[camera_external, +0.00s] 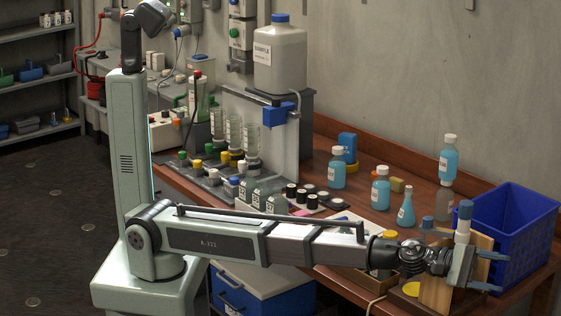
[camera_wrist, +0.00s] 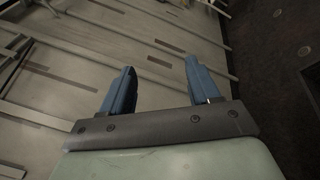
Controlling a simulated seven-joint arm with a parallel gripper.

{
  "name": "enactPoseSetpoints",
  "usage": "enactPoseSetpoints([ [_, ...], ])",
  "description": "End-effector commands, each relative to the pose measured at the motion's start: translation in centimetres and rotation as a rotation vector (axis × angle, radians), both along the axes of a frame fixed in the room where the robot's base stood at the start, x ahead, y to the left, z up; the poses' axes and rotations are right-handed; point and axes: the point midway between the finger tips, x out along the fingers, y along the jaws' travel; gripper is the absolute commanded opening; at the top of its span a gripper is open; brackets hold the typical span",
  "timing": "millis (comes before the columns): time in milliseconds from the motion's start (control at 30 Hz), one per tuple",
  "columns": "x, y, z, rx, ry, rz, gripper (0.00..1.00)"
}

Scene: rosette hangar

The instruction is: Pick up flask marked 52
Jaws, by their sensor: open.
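Several small grey-green flasks with white labels (camera_external: 259,198) stand in a row on the bench behind my arm. Their label numbers are too small to read, so I cannot tell which is marked 52. A conical flask of blue liquid (camera_external: 405,209) stands farther right, with no readable number. My gripper (camera_external: 489,272) is at the right end of the bench, beside a wooden board and in front of the blue crate, far from the labelled flasks. Its blue fingers also show in the wrist view (camera_wrist: 160,72), apart and empty. No flask shows in the wrist view.
A blue crate (camera_external: 508,235) stands at the bench's right end. Bottles of blue liquid (camera_external: 381,190) stand at the back, one raised on another container (camera_external: 445,200). Black-capped vials (camera_external: 308,200) sit right of the labelled flasks. A large white jug (camera_external: 280,62) stands high behind.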

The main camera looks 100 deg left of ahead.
Motion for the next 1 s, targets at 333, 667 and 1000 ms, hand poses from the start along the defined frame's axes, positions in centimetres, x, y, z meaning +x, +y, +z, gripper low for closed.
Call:
enactPoseSetpoints([
  [333, 0.5, 17.0, 12.2, -0.218, -0.092, 0.14, 0.61],
  [667, -1.0, 31.6, 12.5, -0.371, -0.07, 0.228, 0.61],
  [1000, -4.2, 45.9, 6.4, -0.529, 0.034, 0.314, 0.61],
])
